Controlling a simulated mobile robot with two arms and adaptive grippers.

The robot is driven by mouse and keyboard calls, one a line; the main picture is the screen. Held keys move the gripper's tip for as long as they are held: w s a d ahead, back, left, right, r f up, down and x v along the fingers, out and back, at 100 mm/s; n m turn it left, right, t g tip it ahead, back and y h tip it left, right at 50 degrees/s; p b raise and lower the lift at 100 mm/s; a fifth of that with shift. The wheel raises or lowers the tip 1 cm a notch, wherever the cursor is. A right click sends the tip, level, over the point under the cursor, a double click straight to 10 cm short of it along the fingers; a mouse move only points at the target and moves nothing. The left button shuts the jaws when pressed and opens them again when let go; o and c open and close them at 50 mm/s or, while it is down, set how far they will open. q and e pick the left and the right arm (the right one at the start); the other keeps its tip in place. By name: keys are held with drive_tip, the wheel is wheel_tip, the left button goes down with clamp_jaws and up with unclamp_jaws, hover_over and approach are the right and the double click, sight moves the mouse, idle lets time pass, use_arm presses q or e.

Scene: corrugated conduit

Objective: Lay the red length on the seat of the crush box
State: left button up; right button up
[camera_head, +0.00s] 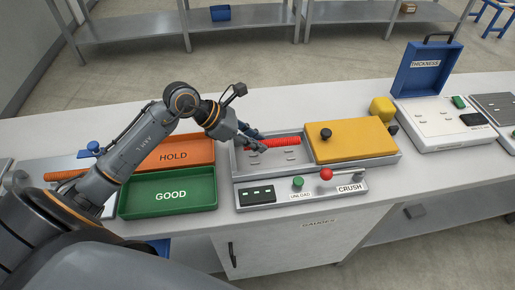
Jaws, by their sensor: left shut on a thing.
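The red length (281,142), a ribbed piece of conduit, lies roughly level at the open left part of the crush box (241,169). My left gripper (253,140) is shut on its left end. The length is over the grey seat (285,157), near its back edge; I cannot tell whether it touches the seat. The yellow block (353,137) of the crush box stands to the right of the seat, with a black knob. My right gripper is out of view.
An orange HOLD tray (175,155) and a green GOOD tray (168,194) stand left of the box. An orange length (64,175) lies on a grey fixture at far left. The blue-lidded THICKNESS case (428,68) stands open at right. A yellow block (381,108) sits behind the box.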

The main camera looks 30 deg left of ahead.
sight(257, 159)
use_arm(q)
drive_tip(key=f, duration=0.1)
drive_tip(key=f+p, duration=0.1)
drive_tip(key=f, duration=0.1)
drive_tip(key=shift+s+d+f, duration=0.15)
drive_tip(key=shift+d, duration=0.25)
drive_tip(key=shift+f, duration=0.5)
drive_tip(key=o, duration=0.9)
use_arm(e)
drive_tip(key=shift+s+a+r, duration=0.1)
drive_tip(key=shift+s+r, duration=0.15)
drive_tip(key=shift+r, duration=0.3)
